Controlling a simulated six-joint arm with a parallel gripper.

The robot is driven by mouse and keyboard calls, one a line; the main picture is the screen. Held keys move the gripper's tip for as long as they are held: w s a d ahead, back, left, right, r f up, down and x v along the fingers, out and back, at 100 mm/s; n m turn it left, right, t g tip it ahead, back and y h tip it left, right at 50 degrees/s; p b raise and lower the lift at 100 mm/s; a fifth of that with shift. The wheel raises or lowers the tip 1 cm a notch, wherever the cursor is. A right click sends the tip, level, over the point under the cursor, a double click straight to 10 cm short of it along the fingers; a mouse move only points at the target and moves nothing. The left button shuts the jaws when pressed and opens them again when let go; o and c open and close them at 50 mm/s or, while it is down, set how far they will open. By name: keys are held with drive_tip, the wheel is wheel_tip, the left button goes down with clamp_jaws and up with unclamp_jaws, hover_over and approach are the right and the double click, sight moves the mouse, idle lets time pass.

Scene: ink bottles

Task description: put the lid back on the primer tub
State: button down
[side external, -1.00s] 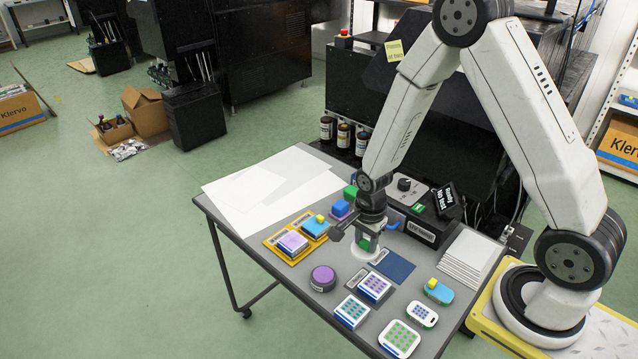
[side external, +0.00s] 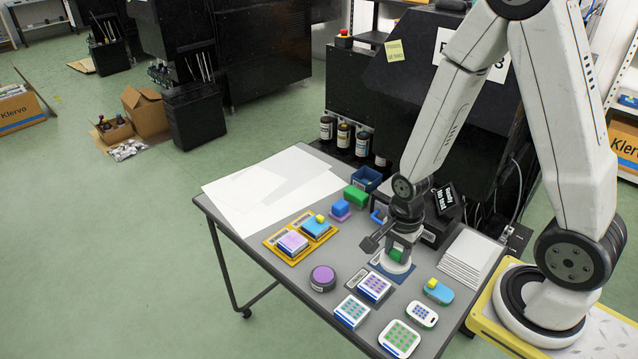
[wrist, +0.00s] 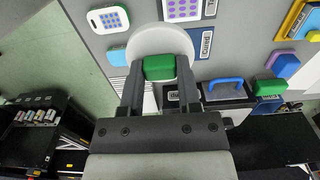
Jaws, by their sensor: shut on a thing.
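My gripper (side external: 398,243) is shut on a green block (wrist: 159,68) that stands on a white round piece, which looks like a lid (side external: 392,264). In the wrist view the white disc (wrist: 140,42) spreads out beyond the green block between my fingers (wrist: 160,75). The white piece is level over a dark blue mat (side external: 409,275) with a label; I cannot tell whether it touches the mat. A dark round tub with a purple top (side external: 322,277) stands apart on the table, left of my gripper. I cannot tell which thing is the primer tub.
Dotted pads (side external: 374,289) and a blue block with a yellow knob (side external: 438,291) lie near the front. Yellow trays with blocks (side external: 291,242) are at left, a green block (side external: 356,195) behind. White sheets (side external: 465,258) are stacked at right. Paper (side external: 270,190) covers the far left.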

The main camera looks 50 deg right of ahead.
drive_tip(key=shift+w, duration=0.1)
idle(0.3)
drive_tip(key=shift+w+a+f, duration=0.1)
drive_tip(key=shift+w+a, duration=0.05)
drive_tip(key=shift+w, duration=0.35)
drive_tip(key=w+a+f, duration=0.1)
drive_tip(key=w+a, duration=0.2)
drive_tip(key=w, duration=0.3)
drive_tip(key=w+a+f, duration=0.1)
drive_tip(key=w+a, duration=0.3)
drive_tip(key=w, duration=0.2)
drive_tip(key=shift+w+f, duration=0.25)
drive_tip(key=shift+w, duration=0.15)
drive_tip(key=shift+f, duration=0.2)
drive_tip(key=shift+f, duration=3)
drive_tip(key=shift+f, duration=0.15)
unclamp_jaws()
